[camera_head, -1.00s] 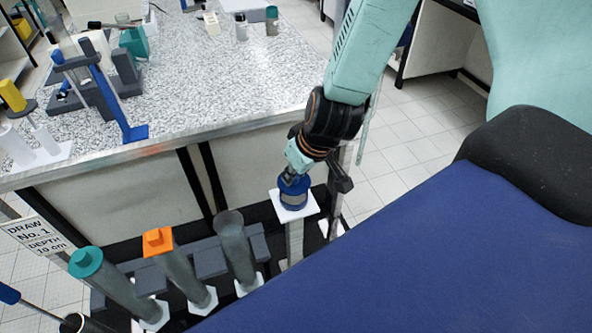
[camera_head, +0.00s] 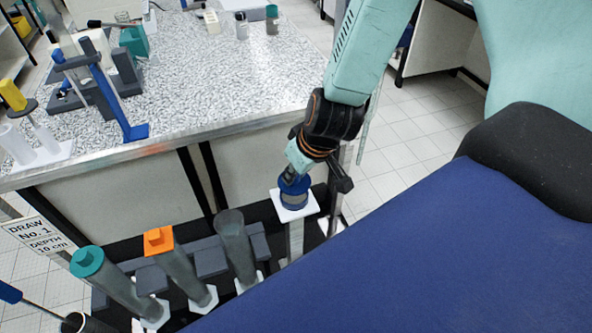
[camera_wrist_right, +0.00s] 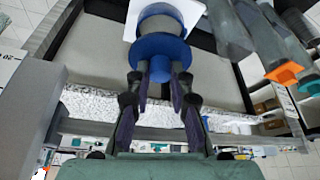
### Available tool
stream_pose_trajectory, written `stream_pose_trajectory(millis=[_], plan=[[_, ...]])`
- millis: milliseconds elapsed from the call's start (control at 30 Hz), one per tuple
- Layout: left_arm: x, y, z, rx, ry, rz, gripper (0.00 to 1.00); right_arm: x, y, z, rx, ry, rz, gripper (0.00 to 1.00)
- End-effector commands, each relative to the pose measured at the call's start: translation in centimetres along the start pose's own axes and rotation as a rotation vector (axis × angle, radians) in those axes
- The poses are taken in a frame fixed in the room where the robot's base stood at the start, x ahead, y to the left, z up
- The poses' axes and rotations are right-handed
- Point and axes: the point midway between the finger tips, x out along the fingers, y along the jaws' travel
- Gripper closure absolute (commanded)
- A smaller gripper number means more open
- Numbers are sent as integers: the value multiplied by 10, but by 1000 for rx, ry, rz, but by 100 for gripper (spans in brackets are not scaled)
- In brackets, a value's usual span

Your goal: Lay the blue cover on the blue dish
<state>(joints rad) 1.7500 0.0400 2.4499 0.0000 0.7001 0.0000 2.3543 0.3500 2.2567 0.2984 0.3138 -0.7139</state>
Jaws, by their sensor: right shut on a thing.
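My right gripper (camera_head: 293,175) points down at a white stand beside the bench, shut on the small knob of the blue cover (camera_head: 294,185). In the right wrist view its fingers (camera_wrist_right: 161,72) close around the knob of the round blue cover (camera_wrist_right: 160,46). The dish (camera_head: 293,199) sits on the stand's white square top (camera_head: 313,205), directly below the cover. The dish (camera_wrist_right: 161,23) looks greyish around its side in the wrist view. Cover and dish look lined up and touching, but any small gap is hard to tell. My left gripper is not in view.
A rack left of the stand holds grey tubes, one open (camera_head: 233,235), one with an orange cap (camera_head: 159,240), one with a teal cap (camera_head: 87,261). The speckled bench (camera_head: 230,85) carries blue and grey apparatus (camera_head: 112,95). A sign (camera_head: 38,235) hangs at left.

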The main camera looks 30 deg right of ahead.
Motion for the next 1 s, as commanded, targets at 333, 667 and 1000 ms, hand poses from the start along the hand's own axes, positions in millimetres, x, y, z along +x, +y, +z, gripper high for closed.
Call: stream_pose_trajectory(millis=[333,667,1000], plan=[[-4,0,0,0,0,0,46,0,0,0,0,0,0,96],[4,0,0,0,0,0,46,9,0,3,0,0,0,96],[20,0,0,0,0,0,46,29,0,12,0,0,0,96]])
